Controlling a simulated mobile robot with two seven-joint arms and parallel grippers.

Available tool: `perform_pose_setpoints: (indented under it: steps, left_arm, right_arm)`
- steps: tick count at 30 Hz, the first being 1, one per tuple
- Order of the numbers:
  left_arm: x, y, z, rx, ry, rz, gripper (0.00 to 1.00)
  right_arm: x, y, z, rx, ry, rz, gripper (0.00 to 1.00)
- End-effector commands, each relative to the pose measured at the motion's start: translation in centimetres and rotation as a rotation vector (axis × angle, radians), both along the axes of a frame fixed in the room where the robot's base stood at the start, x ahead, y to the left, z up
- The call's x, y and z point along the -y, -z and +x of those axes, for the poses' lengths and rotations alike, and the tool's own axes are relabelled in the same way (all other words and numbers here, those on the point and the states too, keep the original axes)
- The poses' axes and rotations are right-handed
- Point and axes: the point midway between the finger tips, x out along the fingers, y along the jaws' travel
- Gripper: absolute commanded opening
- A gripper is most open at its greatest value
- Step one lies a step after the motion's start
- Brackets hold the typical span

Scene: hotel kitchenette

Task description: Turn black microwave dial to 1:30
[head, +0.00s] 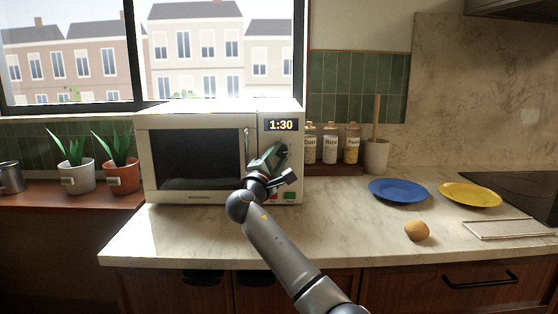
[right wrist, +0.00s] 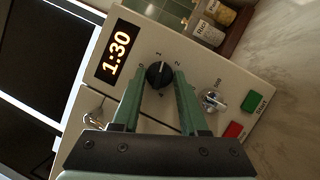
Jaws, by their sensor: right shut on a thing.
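The white microwave (head: 222,116) stands on the counter below the window, its door shut. Its display (head: 281,125) reads 1:30, and it also reads 1:30 in the right wrist view (right wrist: 117,50). The black dial (right wrist: 159,75) sits on the control panel below the display, with printed numbers around it. My right gripper (head: 272,160) is at the panel. In the right wrist view its green fingers (right wrist: 159,80) are shut on the black dial, one on each side. In the head view the gripper mostly hides the dial. My left gripper is not in view.
A silver knob (right wrist: 213,100), a green button (right wrist: 254,101) and a red button (right wrist: 234,130) are on the panel beside the dial. Jars (head: 331,143) stand right of the microwave. A blue plate (head: 399,191), yellow plate (head: 470,195) and brown round item (head: 416,231) are farther right.

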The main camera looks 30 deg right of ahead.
Motion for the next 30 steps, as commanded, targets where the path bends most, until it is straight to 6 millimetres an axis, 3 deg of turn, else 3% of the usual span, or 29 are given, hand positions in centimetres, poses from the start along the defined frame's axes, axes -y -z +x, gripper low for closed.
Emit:
perform_pose_setpoints:
  steps: [12, 27, 28, 30]
  left_arm:
    - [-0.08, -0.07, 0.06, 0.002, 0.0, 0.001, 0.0]
    - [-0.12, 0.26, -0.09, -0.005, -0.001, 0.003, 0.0]
    - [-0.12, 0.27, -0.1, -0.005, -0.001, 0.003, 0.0]
    - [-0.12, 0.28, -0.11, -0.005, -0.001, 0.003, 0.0]
  right_arm:
    - [-0.11, -0.08, 0.06, 0.087, -0.001, 0.146, 0.0]
    - [-0.08, -0.13, 0.06, 0.097, -0.001, 0.159, 0.0]
    - [-0.08, -0.14, 0.05, 0.097, -0.001, 0.159, 0.44]
    - [-0.08, -0.14, 0.05, 0.096, 0.0, 0.159, 0.52]
